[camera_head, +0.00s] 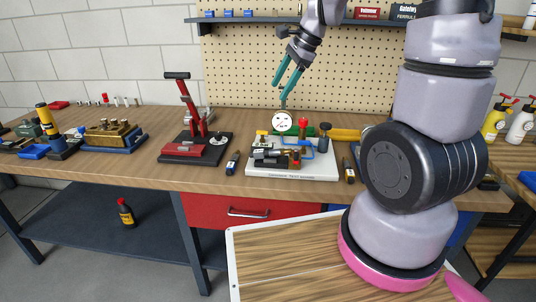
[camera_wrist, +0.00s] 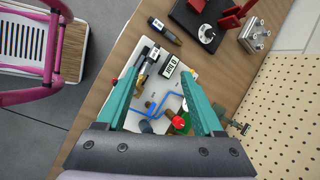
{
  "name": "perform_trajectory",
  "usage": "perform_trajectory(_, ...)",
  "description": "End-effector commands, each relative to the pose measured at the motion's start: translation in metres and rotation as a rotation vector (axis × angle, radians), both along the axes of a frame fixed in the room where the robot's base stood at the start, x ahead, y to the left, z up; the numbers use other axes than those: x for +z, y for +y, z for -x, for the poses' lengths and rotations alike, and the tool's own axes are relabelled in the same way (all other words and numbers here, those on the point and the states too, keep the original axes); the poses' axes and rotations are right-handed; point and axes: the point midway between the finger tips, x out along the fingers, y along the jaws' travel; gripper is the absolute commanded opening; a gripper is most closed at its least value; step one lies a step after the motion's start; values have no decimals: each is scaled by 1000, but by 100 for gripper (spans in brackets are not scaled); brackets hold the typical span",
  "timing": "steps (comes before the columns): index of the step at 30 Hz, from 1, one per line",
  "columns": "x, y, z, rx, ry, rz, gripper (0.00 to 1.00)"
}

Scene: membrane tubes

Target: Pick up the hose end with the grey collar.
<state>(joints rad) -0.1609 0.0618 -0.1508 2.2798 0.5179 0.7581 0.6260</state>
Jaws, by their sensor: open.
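My gripper (camera_head: 279,96) is open and empty in the head view, high above the back of the white test board (camera_head: 292,171). In the wrist view its teal fingers (camera_wrist: 162,73) stand wide apart, with the board (camera_wrist: 193,60) below and between them. A bent blue hose (camera_head: 310,154) lies on the right part of the board; it also shows in the wrist view (camera_wrist: 157,107), between and below the fingers. The hose ends are small and partly hidden by fittings. I cannot tell which end has the grey collar.
A pegboard (camera_head: 355,65) rises behind. Bench space between press and brass block (camera_head: 112,136) is clear.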

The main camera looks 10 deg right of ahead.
Motion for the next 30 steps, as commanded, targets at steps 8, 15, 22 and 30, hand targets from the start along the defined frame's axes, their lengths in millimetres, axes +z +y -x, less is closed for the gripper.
perform_trajectory(8, -109, 11, -42, -346, 262, -58, 69)
perform_trajectory(15, -146, 13, -51, -458, 331, -62, 69)
perform_trajectory(22, -180, 25, -54, -461, 334, -61, 69)
perform_trajectory(30, -201, 33, -56, -460, 331, -61, 69)
